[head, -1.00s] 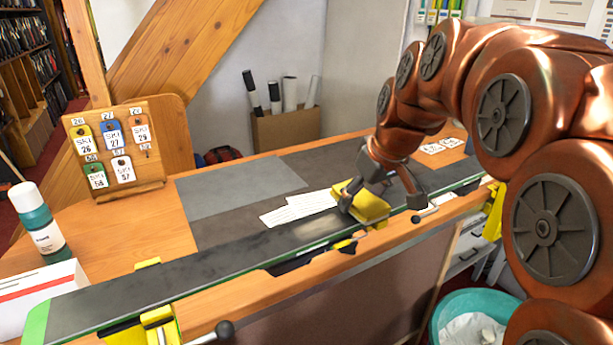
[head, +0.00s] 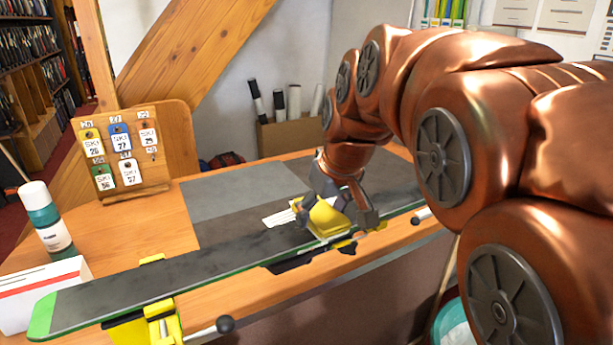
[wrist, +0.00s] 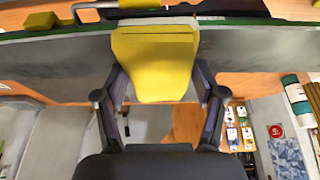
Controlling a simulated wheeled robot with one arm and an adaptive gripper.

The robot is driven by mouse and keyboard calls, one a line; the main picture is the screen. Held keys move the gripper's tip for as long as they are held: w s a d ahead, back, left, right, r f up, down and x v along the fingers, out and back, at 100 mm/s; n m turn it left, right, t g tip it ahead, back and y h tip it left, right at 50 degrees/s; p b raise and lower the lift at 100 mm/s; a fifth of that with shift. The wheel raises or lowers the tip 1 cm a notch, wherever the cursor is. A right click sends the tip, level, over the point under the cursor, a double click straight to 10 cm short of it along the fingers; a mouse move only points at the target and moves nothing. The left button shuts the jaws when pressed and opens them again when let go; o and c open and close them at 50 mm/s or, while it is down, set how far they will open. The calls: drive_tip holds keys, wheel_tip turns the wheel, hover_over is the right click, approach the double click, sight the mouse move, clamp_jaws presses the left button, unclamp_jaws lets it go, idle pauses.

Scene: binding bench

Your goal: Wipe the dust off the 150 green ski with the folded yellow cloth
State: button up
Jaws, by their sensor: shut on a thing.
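The long ski (head: 185,277) lies base up along the bench front, with a dark grey base, green edges and a green tip at the left. Cloudy greyish patches show on its base. My gripper (head: 333,210) is shut on the folded yellow cloth (head: 325,220), over the middle part of the ski. In the wrist view my gripper's fingers (wrist: 158,95) hold the yellow cloth (wrist: 155,62) from both sides, and the cloth lies across the ski (wrist: 60,62). My gripper and the cloth hide part of the ski. No number is readable on the ski.
Yellow vises (head: 158,318) with black-knobbed handles clamp the ski at the front edge. At the left stand a teal bottle (head: 48,222), a white box (head: 40,295) and a tag board (head: 122,157). A grey mat (head: 240,190) and white papers (head: 280,217) lie behind the ski.

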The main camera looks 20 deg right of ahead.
drive_tip(key=shift+s+a, duration=0.2)
drive_tip(key=shift+a, duration=1)
drive_tip(key=shift+s+a+r, duration=0.1)
drive_tip(key=shift+a+r, duration=0.05)
drive_tip(key=shift+a, duration=0.1)
drive_tip(key=shift+r+p, duration=1.15)
drive_tip(key=shift+r, duration=2.8)
